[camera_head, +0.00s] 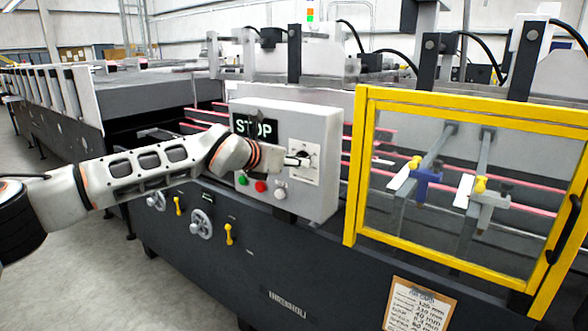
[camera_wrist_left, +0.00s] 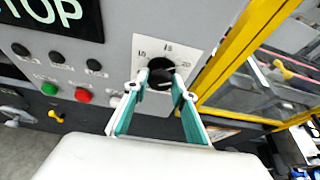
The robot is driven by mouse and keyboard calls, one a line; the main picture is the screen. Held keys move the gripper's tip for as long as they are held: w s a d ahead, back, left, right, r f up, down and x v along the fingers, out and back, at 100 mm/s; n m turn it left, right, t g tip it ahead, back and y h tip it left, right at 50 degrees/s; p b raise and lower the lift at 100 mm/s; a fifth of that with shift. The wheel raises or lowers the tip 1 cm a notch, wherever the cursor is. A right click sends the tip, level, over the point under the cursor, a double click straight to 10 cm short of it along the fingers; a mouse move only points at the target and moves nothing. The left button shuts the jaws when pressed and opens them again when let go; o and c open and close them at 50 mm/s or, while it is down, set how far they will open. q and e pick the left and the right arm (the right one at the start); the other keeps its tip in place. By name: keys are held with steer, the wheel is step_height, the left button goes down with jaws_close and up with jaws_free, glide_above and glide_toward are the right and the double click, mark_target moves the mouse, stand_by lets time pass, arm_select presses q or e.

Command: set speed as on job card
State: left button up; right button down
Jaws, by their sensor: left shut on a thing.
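The grey control box (camera_head: 318,205) carries a display (camera_head: 255,127) reading STOP and a white dial plate (camera_head: 306,177). In the left wrist view a black speed knob (camera_wrist_left: 160,73) sits on the dial plate (camera_wrist_left: 168,46), with numbers around it, one looking like 20 at the right. My left gripper (camera_head: 298,159) is at the knob, its teal-lined fingers (camera_wrist_left: 157,88) shut on it from both sides. The knob's exact setting is hard to read. The job card (camera_head: 420,305) hangs at the lower right; its small print is only partly legible. My right gripper is not in view.
Green (camera_wrist_left: 50,89), red (camera_wrist_left: 83,95) and white (camera_wrist_left: 116,100) buttons lie below a row of black ones. A yellow-framed guard door (camera_head: 361,165) stands close right of the box. Handwheels (camera_head: 201,224) and yellow levers sit below left. The floor at left is clear.

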arm_select(q)
steer(key=shift+f, duration=0.1)
steer(key=o, duration=1.1)
steer(key=v, duration=1.2)
steer(key=shift+s+d, duration=0.1)
